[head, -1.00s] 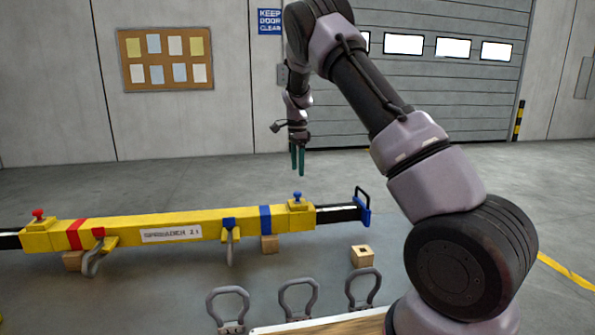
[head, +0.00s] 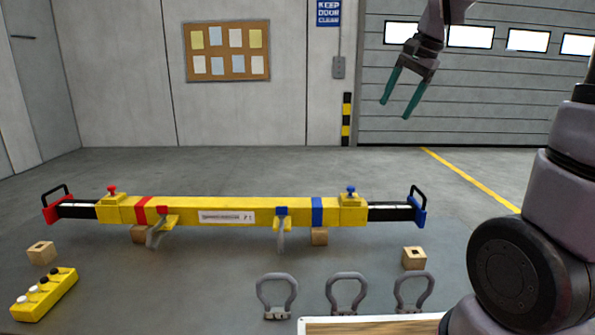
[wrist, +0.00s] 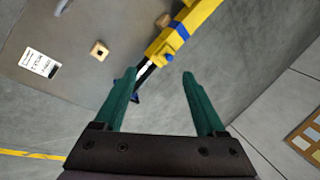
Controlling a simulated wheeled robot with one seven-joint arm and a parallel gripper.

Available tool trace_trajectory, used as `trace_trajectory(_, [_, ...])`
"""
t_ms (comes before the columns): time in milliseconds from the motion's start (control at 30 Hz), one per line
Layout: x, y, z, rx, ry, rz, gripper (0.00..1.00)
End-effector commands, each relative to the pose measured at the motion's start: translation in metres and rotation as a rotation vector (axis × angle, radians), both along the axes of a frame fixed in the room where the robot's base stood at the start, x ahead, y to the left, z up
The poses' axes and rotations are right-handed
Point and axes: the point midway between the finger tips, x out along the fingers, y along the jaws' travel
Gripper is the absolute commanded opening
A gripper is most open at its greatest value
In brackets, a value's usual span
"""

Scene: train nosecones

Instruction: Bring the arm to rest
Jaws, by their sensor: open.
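My gripper (head: 398,97) is up in the air at the upper right of the head view, in front of the roller door. Its two green fingers are apart with nothing between them. In the wrist view my gripper (wrist: 160,88) also shows open, with the floor and the blue-marked end of the yellow spreader beam (wrist: 185,28) beyond it. In the head view the yellow spreader beam (head: 262,211) lies level across the middle, well below my gripper and to its left.
Three grey shackles (head: 346,290) stand in front of the beam by a wooden board (head: 370,326). A wooden block (head: 414,258) sits on the right, another (head: 41,252) on the left. A yellow button box (head: 44,293) lies at the lower left. The space around my gripper is clear.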

Motion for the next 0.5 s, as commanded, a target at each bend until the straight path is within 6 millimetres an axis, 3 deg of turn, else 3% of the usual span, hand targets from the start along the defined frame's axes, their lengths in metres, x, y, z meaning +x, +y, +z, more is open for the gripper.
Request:
trace_trajectory(33, [-0.023,-0.002,0.010,-0.009,-0.046,0.038,0.73])
trace_trajectory(100, [-0.052,-0.003,0.017,-0.036,-0.104,0.096,0.73])
trace_trajectory(300, [-0.128,-0.003,0.021,-0.146,-0.259,0.251,0.73])
trace_trajectory(500, [-0.174,-0.003,0.011,-0.253,-0.355,0.350,0.73])
